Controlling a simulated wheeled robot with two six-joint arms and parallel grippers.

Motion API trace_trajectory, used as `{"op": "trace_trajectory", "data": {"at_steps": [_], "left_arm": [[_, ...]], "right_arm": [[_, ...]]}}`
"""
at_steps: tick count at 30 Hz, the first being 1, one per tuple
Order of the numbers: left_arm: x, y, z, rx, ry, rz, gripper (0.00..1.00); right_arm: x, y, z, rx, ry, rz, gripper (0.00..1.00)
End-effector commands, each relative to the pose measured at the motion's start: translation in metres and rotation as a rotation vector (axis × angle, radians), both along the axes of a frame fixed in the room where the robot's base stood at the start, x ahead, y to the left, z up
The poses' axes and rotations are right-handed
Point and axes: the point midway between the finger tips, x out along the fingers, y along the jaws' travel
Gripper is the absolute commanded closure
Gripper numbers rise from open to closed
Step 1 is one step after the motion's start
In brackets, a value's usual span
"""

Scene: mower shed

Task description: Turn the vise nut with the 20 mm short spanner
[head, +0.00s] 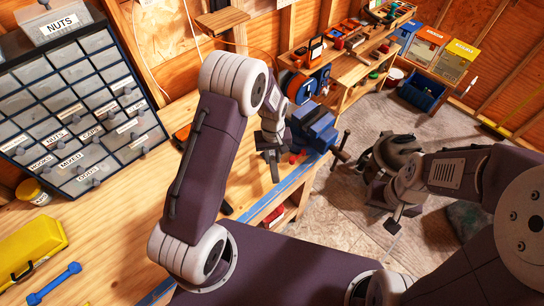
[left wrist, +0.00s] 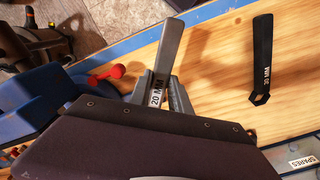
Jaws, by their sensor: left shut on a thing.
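My left gripper (left wrist: 160,96) is shut on a grey spanner (left wrist: 168,48) marked 20 MM, held over the front edge of the bench. In the head view my left gripper (head: 271,146) is just left of the blue vise (head: 317,128). The vise also shows at the left of the left wrist view (left wrist: 32,95), with a red part (left wrist: 112,72) beside it. The spanner appears apart from that red part. I cannot make out the nut clearly. A black spanner (left wrist: 262,55), also marked 20 MM, lies on the bench. My right gripper (head: 394,222) is over the floor; its fingers are unclear.
The wooden bench (head: 120,230) has a blue front edge. A drawer cabinet (head: 75,105) stands at its back left. A mower (head: 395,155) stands on the floor at right.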

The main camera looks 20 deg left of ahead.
Motion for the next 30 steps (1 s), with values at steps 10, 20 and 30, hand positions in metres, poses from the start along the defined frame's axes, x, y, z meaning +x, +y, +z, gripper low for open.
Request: {"op": "trace_trajectory", "data": {"at_steps": [10,20,30], "left_arm": [[0.0,0.0,0.0,0.0,0.0,-0.001,1.0],[0.0,0.0,-0.007,0.0,0.0,-0.001,1.0],[0.0,0.0,-0.016,0.0,0.0,-0.001,1.0]], "right_arm": [[0.0,0.0,0.001,0.0,0.0,0.0,1.0],[0.0,0.0,-0.004,0.0,0.0,0.0,1.0],[0.0,0.0,-0.01,0.0,0.0,0.0,1.0]]}}
